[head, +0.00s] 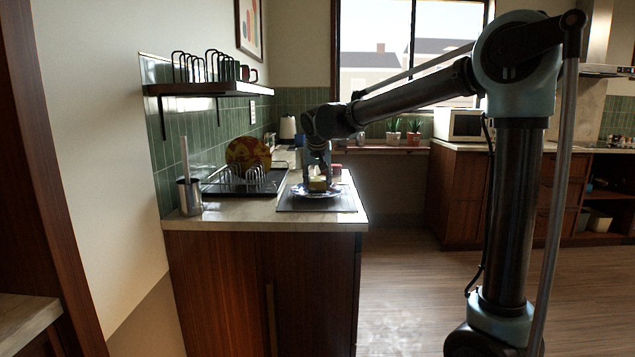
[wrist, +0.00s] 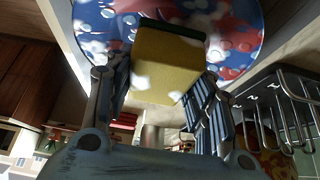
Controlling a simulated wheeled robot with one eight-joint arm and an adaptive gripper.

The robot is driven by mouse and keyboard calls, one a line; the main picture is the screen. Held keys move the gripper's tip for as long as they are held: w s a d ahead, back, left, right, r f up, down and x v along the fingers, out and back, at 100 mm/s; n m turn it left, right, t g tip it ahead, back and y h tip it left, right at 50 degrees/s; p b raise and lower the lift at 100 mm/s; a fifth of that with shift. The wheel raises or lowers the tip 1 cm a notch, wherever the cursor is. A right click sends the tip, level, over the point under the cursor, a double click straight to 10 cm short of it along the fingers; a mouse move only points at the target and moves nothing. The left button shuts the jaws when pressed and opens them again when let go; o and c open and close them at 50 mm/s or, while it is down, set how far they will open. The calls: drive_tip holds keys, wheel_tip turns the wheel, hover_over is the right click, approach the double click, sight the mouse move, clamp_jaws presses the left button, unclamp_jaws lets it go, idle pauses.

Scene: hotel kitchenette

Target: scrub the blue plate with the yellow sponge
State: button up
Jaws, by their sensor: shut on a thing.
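My gripper (head: 318,168) points down over the counter and is shut on the yellow sponge (head: 317,186). In the wrist view the sponge (wrist: 162,65) is a yellow block with a dark layer along its far edge, between the two fingers of my gripper (wrist: 163,88). The blue plate (head: 301,193) lies below the sponge; in the wrist view the plate (wrist: 238,24) is blue with red and white blotches. The sponge hides the plate's middle. The sponge is at or just above the plate; I cannot tell whether they touch.
The plate is on a dark mat (head: 290,207) near the counter's right edge. To its left stand a dish rack (head: 234,187) with a red and yellow plate (head: 247,152) and a metal cup (head: 189,197) holding a long-handled tool. A wall shelf (head: 207,89) hangs above.

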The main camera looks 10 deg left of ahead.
drive_tip(key=shift+f, duration=0.4)
idle(0.5)
drive_tip(key=shift+d, duration=0.1)
drive_tip(key=shift+w+d, duration=0.2)
drive_tip(key=shift+d, duration=0.75)
drive_tip(key=shift+c, duration=0.3)
drive_tip(key=shift+s+a+r, duration=0.1)
drive_tip(key=shift+s+a, duration=0.15)
drive_tip(key=shift+a, duration=0.8)
drive_tip(key=shift+s+a+r, duration=0.1)
drive_tip(key=shift+s+a, duration=0.1)
drive_tip(key=shift+a, duration=0.8)
drive_tip(key=shift+w+d+r, duration=0.1)
drive_tip(key=shift+w+d, duration=0.15)
drive_tip(key=shift+d, duration=0.8)
drive_tip(key=shift+w+d+r, duration=0.1)
drive_tip(key=shift+w+d, duration=0.15)
drive_tip(key=shift+d, duration=0.75)
drive_tip(key=shift+s+a+f, duration=0.1)
drive_tip(key=shift+s+a, duration=0.15)
drive_tip(key=shift+a, duration=0.75)
drive_tip(key=shift+s+a+f, duration=0.1)
drive_tip(key=shift+s+a, duration=0.15)
drive_tip(key=shift+a, duration=0.75)
